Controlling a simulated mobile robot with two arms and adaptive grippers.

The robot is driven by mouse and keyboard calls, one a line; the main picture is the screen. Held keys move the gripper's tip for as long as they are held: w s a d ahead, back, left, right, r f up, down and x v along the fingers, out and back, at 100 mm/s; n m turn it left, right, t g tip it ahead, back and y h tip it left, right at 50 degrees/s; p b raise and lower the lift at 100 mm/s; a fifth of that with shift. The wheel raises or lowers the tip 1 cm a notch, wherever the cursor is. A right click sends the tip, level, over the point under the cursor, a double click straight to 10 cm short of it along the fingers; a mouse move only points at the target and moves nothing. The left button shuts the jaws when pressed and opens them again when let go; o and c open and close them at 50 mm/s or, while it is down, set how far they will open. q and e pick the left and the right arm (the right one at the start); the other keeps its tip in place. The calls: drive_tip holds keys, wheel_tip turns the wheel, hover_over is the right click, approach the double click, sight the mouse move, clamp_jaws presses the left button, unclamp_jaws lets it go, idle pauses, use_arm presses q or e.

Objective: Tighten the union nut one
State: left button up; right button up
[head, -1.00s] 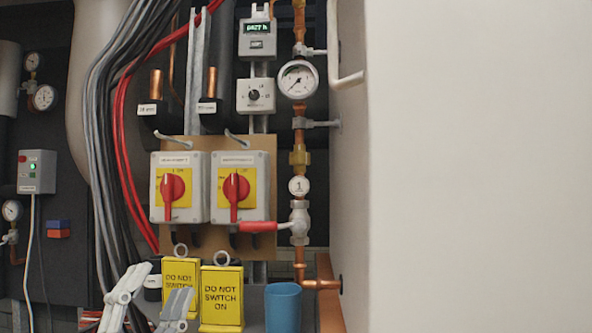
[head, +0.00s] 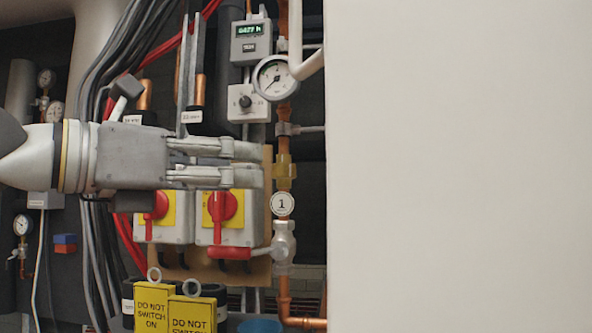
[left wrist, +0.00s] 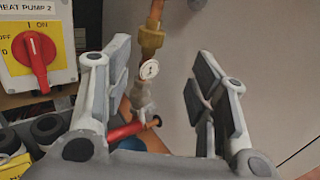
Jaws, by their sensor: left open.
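Union nut one is the brass hexagonal nut (head: 284,172) on the vertical copper pipe, just above the round tag marked 1 (head: 282,204). The nut also shows in the left wrist view (left wrist: 151,40), upper middle, above the tag (left wrist: 149,69). My left gripper (head: 257,164) comes in level from the left, open and empty, with its fingertips just left of the nut in the picture. In the left wrist view its spread fingers (left wrist: 160,75) frame the pipe, with the nut beyond them. Contact with the nut does not show. My right gripper is not in view.
A red-handled valve (head: 284,246) sits below the tag. A pressure gauge (head: 274,78) is above the nut. Two red rotary switches (head: 223,207) are behind and below my gripper. A large pale panel (head: 460,170) closes off the right. Yellow lockout tags (head: 192,315) stand below.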

sight(275, 166)
use_arm(q)
drive_tip(key=shift+t+y, duration=0.3)
drive_tip(key=shift+t, duration=0.1)
drive_tip(key=p+x, duration=0.1)
drive_tip(key=x, duration=0.2)
drive_tip(key=p+x, duration=0.1)
drive_tip(key=x, duration=0.2)
drive_tip(key=p+x, duration=0.1)
drive_tip(key=x, duration=0.2)
drive_tip(key=shift+w+a+r, duration=0.25)
drive_tip(key=shift+w+r, duration=0.05)
drive_tip(key=shift+r, duration=0.1)
drive_tip(key=shift+w+d+f, duration=0.1)
drive_tip(key=shift+w+d, duration=0.25)
drive_tip(key=shift+w, duration=0.05)
